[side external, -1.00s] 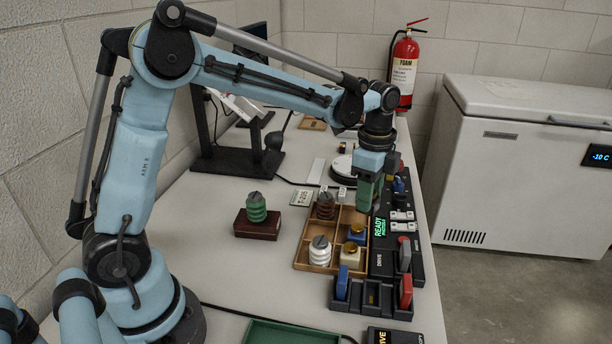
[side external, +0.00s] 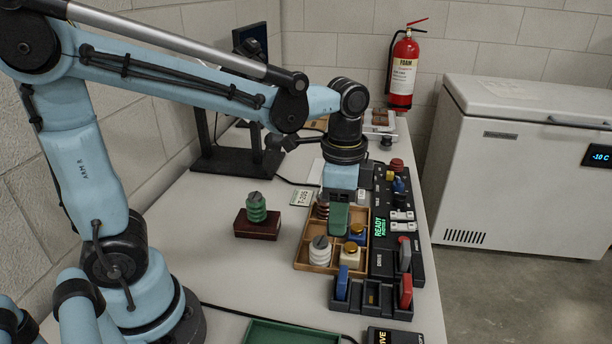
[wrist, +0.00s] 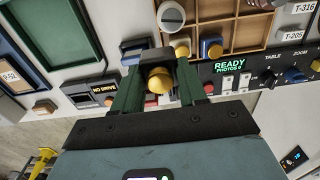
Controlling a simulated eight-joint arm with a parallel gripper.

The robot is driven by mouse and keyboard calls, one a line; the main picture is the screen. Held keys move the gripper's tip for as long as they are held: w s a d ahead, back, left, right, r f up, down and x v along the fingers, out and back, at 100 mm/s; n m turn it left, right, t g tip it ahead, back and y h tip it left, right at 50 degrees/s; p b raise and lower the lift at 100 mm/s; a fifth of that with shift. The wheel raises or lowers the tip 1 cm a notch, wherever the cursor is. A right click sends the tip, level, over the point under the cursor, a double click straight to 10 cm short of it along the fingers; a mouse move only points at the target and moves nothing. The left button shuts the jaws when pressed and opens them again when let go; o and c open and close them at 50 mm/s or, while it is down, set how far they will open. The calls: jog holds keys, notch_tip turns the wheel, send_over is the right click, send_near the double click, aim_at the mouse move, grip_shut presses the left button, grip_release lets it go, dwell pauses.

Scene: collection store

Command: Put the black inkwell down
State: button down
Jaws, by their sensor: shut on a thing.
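My gripper (side external: 338,218) is low over the wooden compartment tray (side external: 305,268) in the side view, its green fingers covering part of the tray's middle. In the wrist view my gripper (wrist: 157,92) is shut on the black inkwell (wrist: 147,56), whose round brass top (wrist: 159,79) shows between the fingers. The inkwell is hidden in the side view, and I cannot tell whether its base touches anything. A blue inkwell (side external: 357,236) and a white inkwell (side external: 349,255) stand in the tray to the right of and nearer than the fingers.
A white ribbed insulator (side external: 320,253) stands in the tray; a brown one (side external: 322,208) is partly behind my gripper. A green insulator (side external: 256,208) stands on a dark red block at left. The control console (side external: 383,240) runs along the tray's right side. A green tray (side external: 290,333) lies in front.

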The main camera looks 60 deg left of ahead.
jog(key=w+a+f, duration=0.1)
jog(key=a+f, duration=0.1)
jog(key=a, duration=0.1)
jog(key=w+a+f, duration=0.2)
jog(key=a, duration=0.2)
jog(key=w+a+f, duration=0.1)
jog(key=a+f, duration=0.2)
jog(key=shift+w+a, duration=0.15)
jog(key=shift+a, duration=0.2)
jog(key=shift+f, duration=1.95)
jog(key=shift+f, duration=0.1)
jog(key=c, duration=0.6)
grip_release()
notch_tip(320, 180, up, 12)
jog(key=shift+s+d+n+t, duration=0.9)
jog(key=shift+s+n+t, duration=0.3)
jog(key=shift+s+n, duration=0.25)
jog(key=shift+s+d+n+t, duration=0.95)
jog(key=shift+s+n+t, duration=0.25)
jog(key=shift+n, duration=0.35)
jog(key=shift+s+d+n+t, duration=0.9)
jog(key=shift+s+n+t, duration=0.3)
jog(key=shift+s+n, duration=0.25)
